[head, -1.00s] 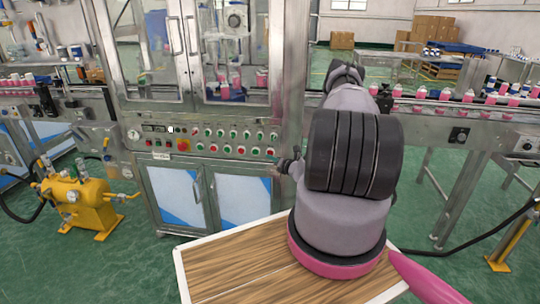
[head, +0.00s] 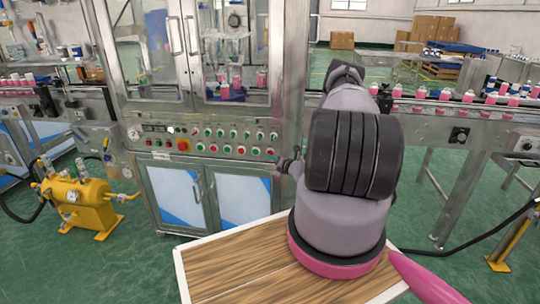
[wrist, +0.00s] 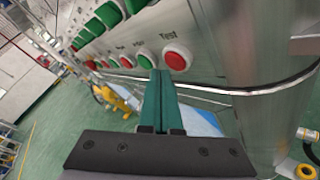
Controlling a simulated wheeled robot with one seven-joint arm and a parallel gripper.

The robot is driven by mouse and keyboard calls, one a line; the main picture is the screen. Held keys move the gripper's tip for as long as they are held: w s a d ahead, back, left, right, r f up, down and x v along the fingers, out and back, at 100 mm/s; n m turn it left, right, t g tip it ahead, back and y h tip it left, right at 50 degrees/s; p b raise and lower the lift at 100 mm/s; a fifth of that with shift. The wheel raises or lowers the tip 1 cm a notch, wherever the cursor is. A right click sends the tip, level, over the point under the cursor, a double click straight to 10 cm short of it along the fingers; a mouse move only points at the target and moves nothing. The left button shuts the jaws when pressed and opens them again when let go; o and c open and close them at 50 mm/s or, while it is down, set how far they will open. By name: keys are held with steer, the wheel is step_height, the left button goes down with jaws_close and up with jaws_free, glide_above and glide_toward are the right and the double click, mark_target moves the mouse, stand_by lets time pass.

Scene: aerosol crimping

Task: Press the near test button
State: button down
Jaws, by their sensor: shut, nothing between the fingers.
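A red button with a pale rim (wrist: 177,58), labelled "Test", sits at the end of the lower button row in the wrist view. In the head view, the red button at the right end of the lower row (head: 270,152) appears to be the same one. My gripper (wrist: 161,72) is shut and empty, with its green fingers together. In the wrist view its tips appear just left of and below the Test button; I cannot tell whether they touch the panel. In the head view my gripper (head: 281,166) is small, beside the panel's lower right end.
The steel control panel (head: 165,155) carries several green and red buttons below the glazed machine doors. A steel post borders the Test button in the wrist view. Conveyors with pink-bodied cans (head: 468,96) run on both sides. A yellow pump unit (head: 80,204) stands at left.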

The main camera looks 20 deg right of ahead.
steer(key=shift+w+d, duration=0.2)
steer(key=shift+w, duration=0.1)
steer(key=shift+w+d, duration=0.25)
steer(key=shift+w, duration=0.1)
stand_by(0.6)
stand_by(0.3)
steer(key=shift+s+a, duration=0.45)
steer(key=shift+s, duration=0.25)
steer(key=s+a, duration=0.1)
steer(key=s, duration=0.1)
steer(key=s+a, duration=0.2)
steer(key=shift+s, duration=0.1)
stand_by(0.7)
